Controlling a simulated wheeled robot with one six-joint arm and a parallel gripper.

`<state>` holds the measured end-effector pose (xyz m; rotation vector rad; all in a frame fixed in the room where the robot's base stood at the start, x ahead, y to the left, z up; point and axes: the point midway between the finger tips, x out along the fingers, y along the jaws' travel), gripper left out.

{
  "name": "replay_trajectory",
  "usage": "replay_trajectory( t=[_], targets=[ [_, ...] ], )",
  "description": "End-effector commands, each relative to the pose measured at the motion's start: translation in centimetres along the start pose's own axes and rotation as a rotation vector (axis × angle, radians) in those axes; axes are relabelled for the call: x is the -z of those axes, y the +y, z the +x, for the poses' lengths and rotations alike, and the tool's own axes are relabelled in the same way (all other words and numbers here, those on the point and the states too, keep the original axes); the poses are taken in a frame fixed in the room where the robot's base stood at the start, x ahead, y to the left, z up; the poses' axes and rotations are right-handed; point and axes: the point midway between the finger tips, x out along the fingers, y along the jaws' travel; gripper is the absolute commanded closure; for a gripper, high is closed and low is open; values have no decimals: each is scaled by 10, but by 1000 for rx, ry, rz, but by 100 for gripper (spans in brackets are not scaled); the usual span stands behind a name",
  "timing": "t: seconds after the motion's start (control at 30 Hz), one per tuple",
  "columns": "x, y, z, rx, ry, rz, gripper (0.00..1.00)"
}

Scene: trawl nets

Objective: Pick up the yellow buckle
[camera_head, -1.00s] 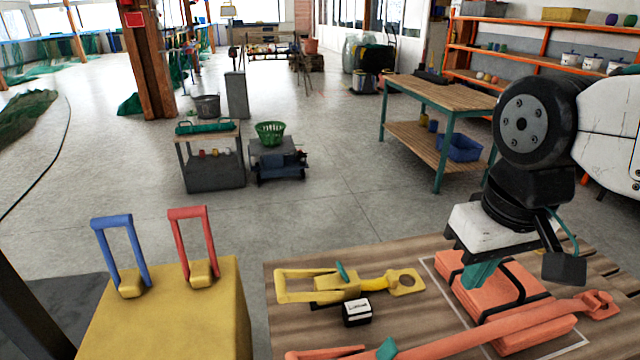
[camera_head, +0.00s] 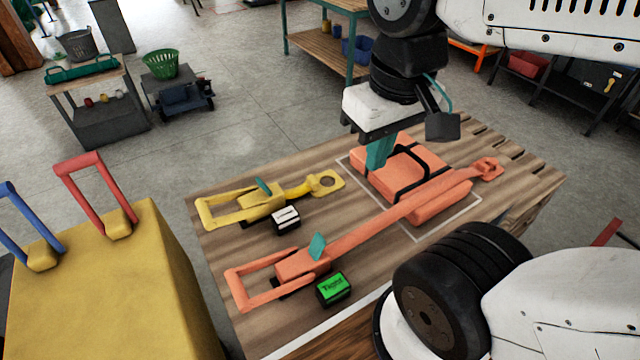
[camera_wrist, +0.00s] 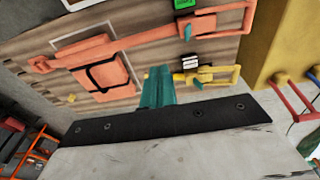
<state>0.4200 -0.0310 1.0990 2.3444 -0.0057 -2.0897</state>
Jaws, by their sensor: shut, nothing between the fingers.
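The yellow buckle (camera_head: 262,201) lies on the wooden table (camera_head: 215,250) at its far left part, with a rectangular loop at one end, a ring plate at the other and a teal tab. It also shows in the wrist view (camera_wrist: 218,77). My gripper (camera_head: 379,151) hangs above the table near the orange block, to the right of the buckle and apart from it. Its teal fingers (camera_wrist: 157,86) are closed together and empty in the wrist view.
An orange buckle with a long strap (camera_head: 350,238) lies in front of the yellow one. An orange block (camera_head: 440,168) with black straps lies to the right. A white-labelled box (camera_head: 286,219) and a green-topped box (camera_head: 333,289) stand beside the buckles. A yellow block (camera_head: 130,290) with handles stands left.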

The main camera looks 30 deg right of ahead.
Motion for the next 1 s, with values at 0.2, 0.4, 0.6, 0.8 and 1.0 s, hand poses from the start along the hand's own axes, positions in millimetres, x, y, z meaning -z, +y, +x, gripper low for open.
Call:
replay_trajectory(
  t=[0.2,0.4,0.6,0.8,1.0],
  targets=[
    [0,0,0,0,0,0,100],
    [0,0,0,0,0,0,100],
    [1,1,2,0,-13,3,64],
    [11,3,22,-1,-124,16,58],
    [41,8,50,1,-226,29,58]
  ],
)
